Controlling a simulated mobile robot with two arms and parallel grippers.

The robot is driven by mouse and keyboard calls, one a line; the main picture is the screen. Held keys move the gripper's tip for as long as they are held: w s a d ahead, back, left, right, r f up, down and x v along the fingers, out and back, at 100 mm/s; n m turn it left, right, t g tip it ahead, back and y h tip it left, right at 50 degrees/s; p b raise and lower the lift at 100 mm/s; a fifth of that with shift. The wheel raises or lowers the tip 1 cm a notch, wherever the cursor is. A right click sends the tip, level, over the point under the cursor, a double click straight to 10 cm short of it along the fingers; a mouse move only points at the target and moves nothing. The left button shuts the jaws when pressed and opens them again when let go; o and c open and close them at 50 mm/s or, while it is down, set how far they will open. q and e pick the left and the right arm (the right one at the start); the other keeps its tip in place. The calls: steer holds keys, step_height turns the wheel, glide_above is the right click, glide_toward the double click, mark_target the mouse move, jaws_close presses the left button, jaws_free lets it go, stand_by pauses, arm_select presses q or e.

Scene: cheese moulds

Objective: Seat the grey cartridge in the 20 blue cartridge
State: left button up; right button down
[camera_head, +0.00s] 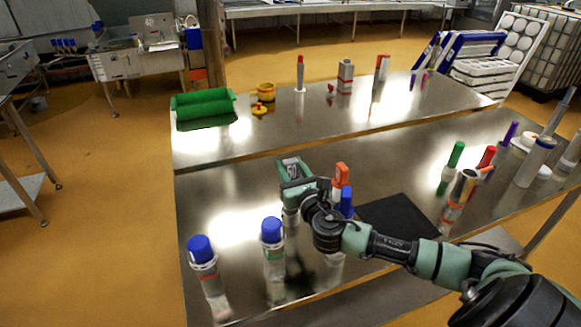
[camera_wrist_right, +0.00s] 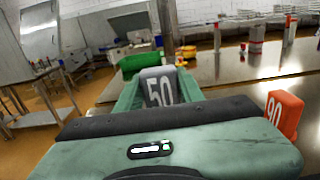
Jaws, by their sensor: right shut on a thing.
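My right gripper (camera_head: 292,175) is over the near metal table. An orange cartridge (camera_head: 341,175) stands right behind the blue one. It also shows in the right wrist view (camera_wrist_right: 284,114), marked 90. The held grey cartridge and the blue cartridge are apart. My left gripper is not in view.
Two blue-capped bottles (camera_head: 203,262) (camera_head: 273,248) stand at the front left. A black mat (camera_head: 400,215) lies right of the blue cartridge. Several tubes and markers (camera_head: 461,190) stand at the right.

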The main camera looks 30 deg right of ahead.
steer(key=shift+f+b, duration=2.2)
steer(key=shift+f, duration=0.85)
steer(key=c, duration=0.8)
jaws_free()
step_height(320, 180, up, 20)
steer(key=shift+r+p, duration=0.1)
steer(key=shift+p, duration=0.45)
